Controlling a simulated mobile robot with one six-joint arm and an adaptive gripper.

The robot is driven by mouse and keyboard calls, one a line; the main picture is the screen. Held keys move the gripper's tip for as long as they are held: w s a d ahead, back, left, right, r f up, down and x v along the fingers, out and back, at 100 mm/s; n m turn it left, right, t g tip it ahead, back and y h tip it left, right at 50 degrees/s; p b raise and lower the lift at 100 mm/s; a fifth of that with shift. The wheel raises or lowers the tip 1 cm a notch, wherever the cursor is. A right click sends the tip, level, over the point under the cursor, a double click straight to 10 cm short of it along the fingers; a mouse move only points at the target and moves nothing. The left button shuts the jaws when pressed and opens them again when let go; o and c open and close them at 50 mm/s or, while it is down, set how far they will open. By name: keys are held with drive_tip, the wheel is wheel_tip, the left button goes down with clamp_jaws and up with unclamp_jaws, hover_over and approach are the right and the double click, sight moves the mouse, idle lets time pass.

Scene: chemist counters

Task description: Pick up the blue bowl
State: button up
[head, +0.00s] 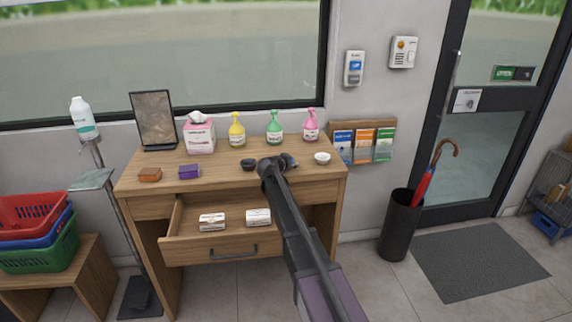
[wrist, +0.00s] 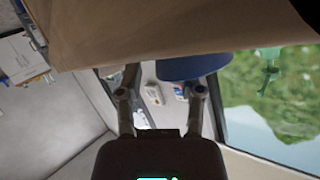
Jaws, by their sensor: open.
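The blue bowl (wrist: 190,67) shows in the wrist view, where the picture is turned over and the bowl seems to hang from the wooden counter top. It lies beyond my fingers, toward the right finger, and that fingertip overlaps its edge in the picture. My gripper (wrist: 162,84) is open, with nothing held between its fingers. In the head view my gripper (head: 282,162) is low over the counter's right half, and my arm and gripper mostly hide the blue bowl there. I cannot tell whether a finger touches it.
Spray bottles, including a green one (head: 274,130), stand behind. The drawer (head: 190,243) is open below, holding two white packages.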

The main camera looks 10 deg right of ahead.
clamp_jaws()
drive_tip(key=shift+r, duration=0.2)
wheel_tip(320, 180, up, 4)
drive_tip(key=p, duration=0.4)
drive_tip(key=shift+f, duration=0.2)
drive_tip(key=s+r+p, duration=0.1)
drive_tip(key=s, duration=1.5)
drive_tip(key=shift+d, duration=0.25)
